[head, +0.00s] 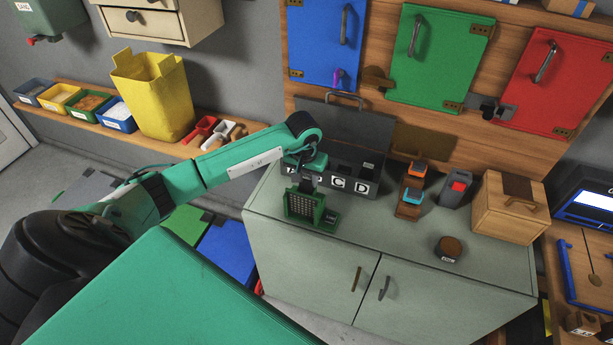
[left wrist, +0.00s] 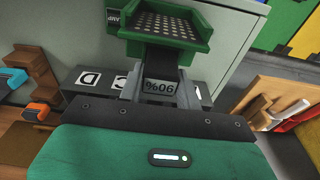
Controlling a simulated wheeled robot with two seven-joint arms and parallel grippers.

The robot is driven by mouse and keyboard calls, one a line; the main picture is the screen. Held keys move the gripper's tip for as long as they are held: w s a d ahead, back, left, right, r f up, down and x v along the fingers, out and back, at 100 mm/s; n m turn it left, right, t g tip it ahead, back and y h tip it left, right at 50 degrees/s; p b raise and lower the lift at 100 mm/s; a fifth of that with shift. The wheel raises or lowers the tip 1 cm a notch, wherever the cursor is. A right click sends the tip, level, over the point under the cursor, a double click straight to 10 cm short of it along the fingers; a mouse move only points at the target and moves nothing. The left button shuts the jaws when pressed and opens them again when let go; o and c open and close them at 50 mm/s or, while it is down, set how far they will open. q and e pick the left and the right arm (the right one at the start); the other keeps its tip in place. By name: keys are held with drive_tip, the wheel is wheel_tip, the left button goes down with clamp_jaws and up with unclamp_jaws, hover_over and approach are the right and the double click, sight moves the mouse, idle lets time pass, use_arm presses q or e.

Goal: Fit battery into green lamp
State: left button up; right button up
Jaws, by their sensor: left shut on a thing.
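The green lamp (head: 300,206), with a panel of pale dots, stands on the grey cabinet top at its left end. It also shows at the top of the left wrist view (left wrist: 168,22). My left gripper (head: 307,181) is right above and behind the lamp, pointing down. Its grey fingers are shut on a dark battery (left wrist: 160,86) with a "90%" label, seen upside down in the left wrist view. The battery's far end meets the lamp's dark part in that view. I cannot tell how far it is inside. My right gripper is not in view.
An open dark case (head: 345,125) with lettered compartments stands just behind the lamp. The cabinet's front middle is clear.

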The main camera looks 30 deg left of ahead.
use_arm(q)
drive_tip(key=shift+f, duration=0.4)
